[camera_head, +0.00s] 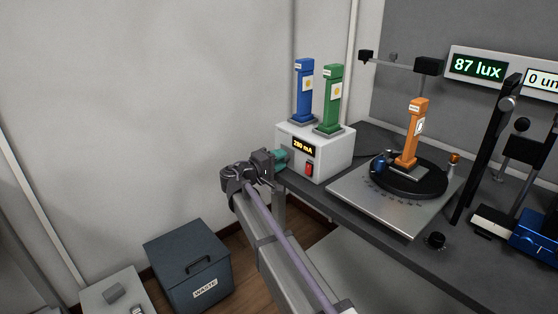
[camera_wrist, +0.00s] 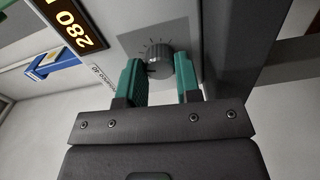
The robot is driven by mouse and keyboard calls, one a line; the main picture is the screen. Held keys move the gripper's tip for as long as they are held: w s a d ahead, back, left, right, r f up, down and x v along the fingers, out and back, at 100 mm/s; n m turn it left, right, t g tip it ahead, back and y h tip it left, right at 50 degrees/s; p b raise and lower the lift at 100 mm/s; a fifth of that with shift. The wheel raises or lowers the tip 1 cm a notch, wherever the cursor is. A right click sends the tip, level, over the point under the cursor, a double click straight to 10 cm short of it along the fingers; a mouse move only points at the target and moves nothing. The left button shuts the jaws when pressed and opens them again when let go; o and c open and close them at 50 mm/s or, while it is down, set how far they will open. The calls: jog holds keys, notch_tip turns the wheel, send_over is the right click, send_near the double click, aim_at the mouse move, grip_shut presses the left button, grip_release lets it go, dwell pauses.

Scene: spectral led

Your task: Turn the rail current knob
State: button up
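The rail current knob is a dark ridged dial (camera_wrist: 158,62) on a grey scale plate with tick marks, in the wrist view. My gripper (camera_wrist: 159,70) has its two teal fingers on either side of the knob, seemingly against its sides. In the head view my gripper (camera_head: 284,158) is at the left end of the white supply box (camera_head: 327,163), and the knob is hidden behind it. The amber display (camera_head: 303,147) on the box reads 280 mA; part of it shows in the wrist view (camera_wrist: 76,24).
A red switch (camera_head: 309,169) is right of my gripper. Blue (camera_head: 303,90) and green (camera_head: 331,98) LED posts stand on the box. An orange post (camera_head: 412,132) stands on the turntable (camera_head: 432,184). The lux readout (camera_head: 478,67) shows 87. A waste bin (camera_head: 188,265) stands below.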

jog(key=o, duration=0.5)
jog(key=v, duration=1.1)
jog(key=shift+d, duration=0.1)
